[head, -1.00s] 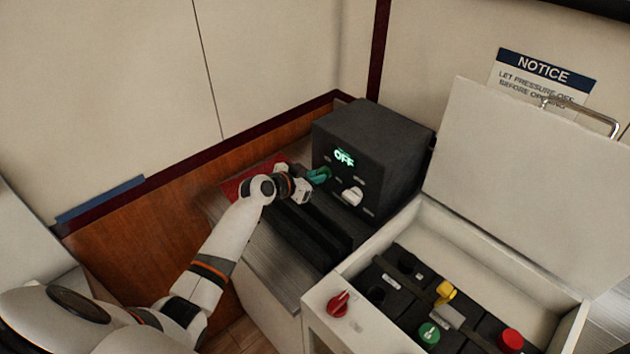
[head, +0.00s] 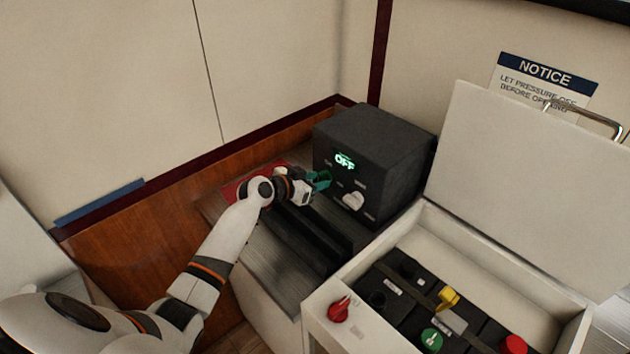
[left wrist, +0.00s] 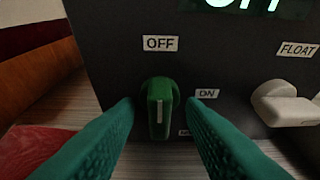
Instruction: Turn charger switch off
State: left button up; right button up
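The charger (head: 365,150) is a dark box on the counter, its green display (head: 345,160) reading OFF. In the left wrist view, a green rotary switch (left wrist: 159,108) on its face stands with its white line upright, under the OFF label (left wrist: 160,43). The ON label (left wrist: 207,93) is to its right. My left gripper (head: 322,181) is in front of the charger. In the left wrist view its two teal fingers (left wrist: 160,135) are open, one on each side of the switch with gaps, touching neither side. My right gripper is not in view.
A white knob (head: 353,200) beside a FLOAT label sits right of the green switch. An open white box (head: 440,220) with batteries and a red knob (head: 339,310) stands at the front right. A red mat (head: 240,188) lies left of the charger.

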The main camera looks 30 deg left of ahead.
pick_arm(q)
jog(key=shift+s+a+r, duration=0.1)
jog(key=shift+s+a, duration=0.05)
jog(key=shift+s, duration=0.3)
jog(key=b+v, duration=0.1)
jog(key=v, duration=1)
jog(key=shift+b, duration=0.35)
jog(key=shift+s, duration=0.1)
